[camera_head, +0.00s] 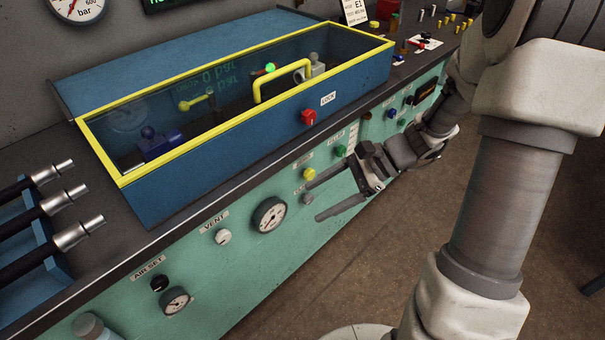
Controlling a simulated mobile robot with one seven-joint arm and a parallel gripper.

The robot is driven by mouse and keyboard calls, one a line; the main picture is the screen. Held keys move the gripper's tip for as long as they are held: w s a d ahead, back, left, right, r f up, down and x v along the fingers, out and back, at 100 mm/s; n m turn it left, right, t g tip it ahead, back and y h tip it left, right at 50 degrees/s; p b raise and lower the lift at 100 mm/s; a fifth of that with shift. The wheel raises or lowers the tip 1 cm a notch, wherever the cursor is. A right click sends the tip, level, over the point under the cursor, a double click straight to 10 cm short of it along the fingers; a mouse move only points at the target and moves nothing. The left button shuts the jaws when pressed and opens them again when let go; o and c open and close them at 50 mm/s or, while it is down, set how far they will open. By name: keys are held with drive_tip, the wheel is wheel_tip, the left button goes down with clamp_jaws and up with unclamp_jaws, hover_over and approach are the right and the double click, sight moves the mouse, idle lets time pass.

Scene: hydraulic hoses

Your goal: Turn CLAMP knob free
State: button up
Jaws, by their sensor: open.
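My gripper (314,201) is open in front of the green front panel, with its two fingers pointing left. A small grey knob (307,198) on the panel lies by the fingertips, in line with the gap between them. I cannot tell whether the fingers touch it. A label beside this knob is partly hidden and too small to read, so I cannot confirm that it is the CLAMP knob. A yellow knob (309,174) sits just above the upper finger, and a green knob (341,151) is farther right.
A blue box with a yellow-framed clear lid (105,165) and a red lock (308,117) stands on the bench above. A gauge (269,215), the VENT knob (223,237) and the black AIR SET knob (159,283) are on the panel to the left. Floor (360,260) is clear below.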

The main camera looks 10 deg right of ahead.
drive_tip(key=w+d+f+m+t+y+b, duration=0.2)
drive_tip(key=w+d+f+m+t+b, duration=0.1)
drive_tip(key=f+m, duration=0.4)
drive_tip(key=w+d+f+m+t+y+b, duration=0.1)
drive_tip(key=w+d+f+m+t+b, duration=0.25)
drive_tip(key=f, duration=0.65)
drive_tip(key=m+t+h+b, duration=0.3)
drive_tip(key=m+t, duration=0.5)
drive_tip(key=m, duration=0.3)
approach(310, 202)
drive_tip(key=shift+g, duration=0.25)
drive_tip(key=b+x, duration=0.4)
drive_tip(key=x, duration=0.4)
drive_tip(key=shift+w+r, duration=0.1)
drive_tip(key=shift+r, duration=0.05)
drive_tip(key=shift+w+a+r, duration=0.1)
drive_tip(key=shift+w+a, duration=0.3)
drive_tip(key=shift+w, duration=0.1)
clamp_jaws()
